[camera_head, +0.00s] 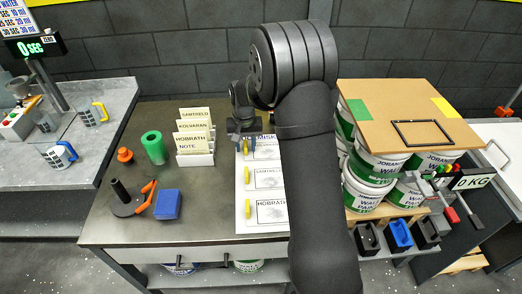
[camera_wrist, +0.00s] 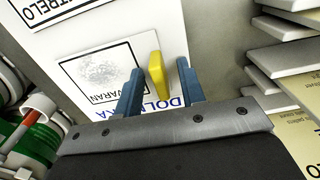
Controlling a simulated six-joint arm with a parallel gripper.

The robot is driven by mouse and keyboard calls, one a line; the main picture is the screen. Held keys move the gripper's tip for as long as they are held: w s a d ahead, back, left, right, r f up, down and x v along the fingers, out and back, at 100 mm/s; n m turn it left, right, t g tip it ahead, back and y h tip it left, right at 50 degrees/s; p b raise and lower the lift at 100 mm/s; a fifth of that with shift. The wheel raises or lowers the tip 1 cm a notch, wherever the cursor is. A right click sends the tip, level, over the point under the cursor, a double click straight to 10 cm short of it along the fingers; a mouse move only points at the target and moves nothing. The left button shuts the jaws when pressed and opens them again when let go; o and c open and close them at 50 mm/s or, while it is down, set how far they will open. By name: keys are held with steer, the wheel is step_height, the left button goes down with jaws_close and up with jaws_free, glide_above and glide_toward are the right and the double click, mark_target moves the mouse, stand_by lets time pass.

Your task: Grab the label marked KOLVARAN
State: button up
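The label marked KOLVARAN (camera_wrist: 95,75) lies on a white sheet (camera_head: 242,211) on the table. In the wrist view it is a framed card with a grey print, and only the end of its name reads clearly. A yellow tab (camera_wrist: 156,68) stands up beside its print. My gripper (camera_wrist: 160,70) has its two blue fingers apart, one on each side of this tab, with gaps showing. In the head view my gripper (camera_head: 243,138) is over the top of the sheet, and it and my arm hide most of that label.
Two more labels with yellow tabs (camera_head: 248,175) lie lower on the sheet. A card rack (camera_head: 196,159) stands to the left, with one card reading KOLVARAN. Stacked pails (camera_head: 372,165) stand right.

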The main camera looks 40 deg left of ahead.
jaws_close()
steer(key=shift+r, duration=0.15)
